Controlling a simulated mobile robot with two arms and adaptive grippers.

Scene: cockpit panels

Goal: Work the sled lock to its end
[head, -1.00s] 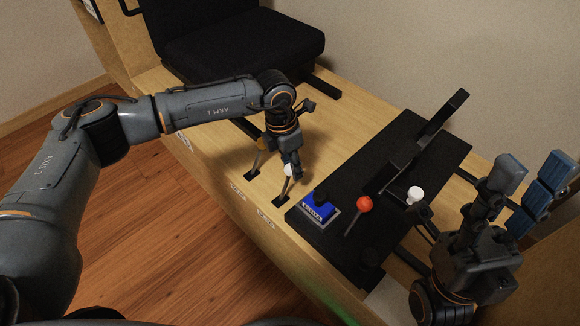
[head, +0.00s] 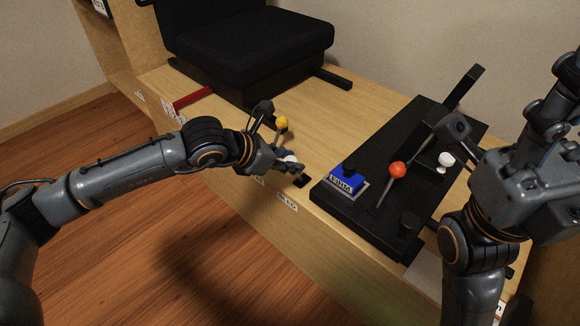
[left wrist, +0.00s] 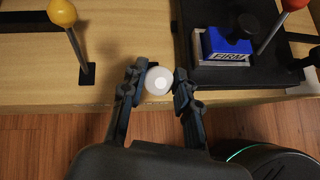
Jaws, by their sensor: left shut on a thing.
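My left gripper (head: 291,164) reaches in low over the front edge of the wooden bench. It is shut on the white ball knob (head: 290,158) of a lever. In the left wrist view, the white knob (left wrist: 158,81) sits between the two fingers (left wrist: 157,92), and its shaft is hidden. A dark slot (head: 301,181) lies in the bench beside the fingertips. A label (head: 287,202) on the front edge below it is hard to read, so I cannot tell for sure which lever is the sled lock.
A yellow-knobbed lever (head: 281,123) stands close behind my left gripper. A black panel (head: 335,202) to the right carries a blue block (head: 346,183), a red-knobbed lever (head: 397,170) and a white knob (head: 445,160). A black seat (head: 245,45) is at the back.

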